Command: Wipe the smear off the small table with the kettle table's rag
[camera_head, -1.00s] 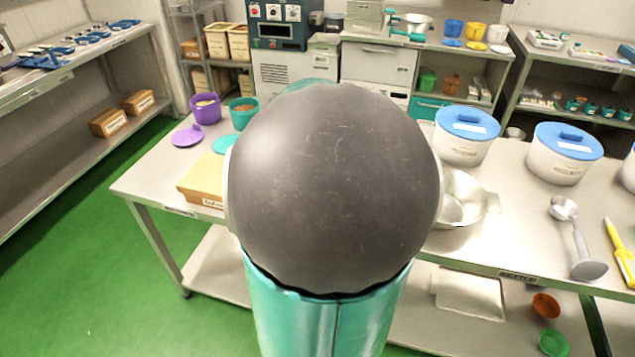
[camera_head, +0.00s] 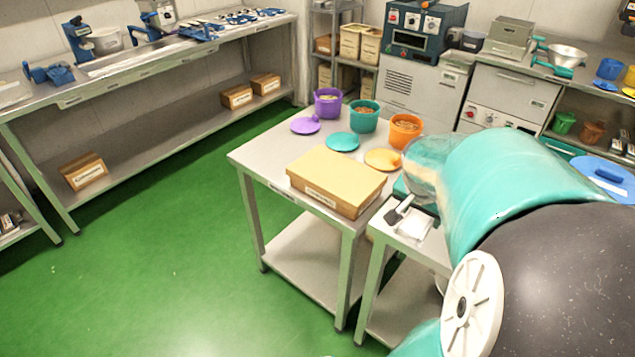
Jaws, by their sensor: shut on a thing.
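My gripper does not show; my own arm fills the right side and hides what lies behind it. A steel table (camera_head: 262,158) stands in the middle with a lower shelf. A second steel table (camera_head: 392,232) adjoins its right side and is mostly hidden by my arm. I cannot tell which of these the task calls the small table or the kettle table. A small dark-and-white item (camera_head: 399,209) and a pale patch (camera_head: 416,228) lie on the second table; I cannot tell what they are. I see no clear rag, smear or kettle.
A tan box (camera_head: 336,180) sits on the middle table, with purple (camera_head: 328,104), teal (camera_head: 364,117) and orange (camera_head: 405,131) tubs behind it and loose lids. A long bench (camera_head: 150,65) runs along the left wall. The green floor (camera_head: 165,235) between is open.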

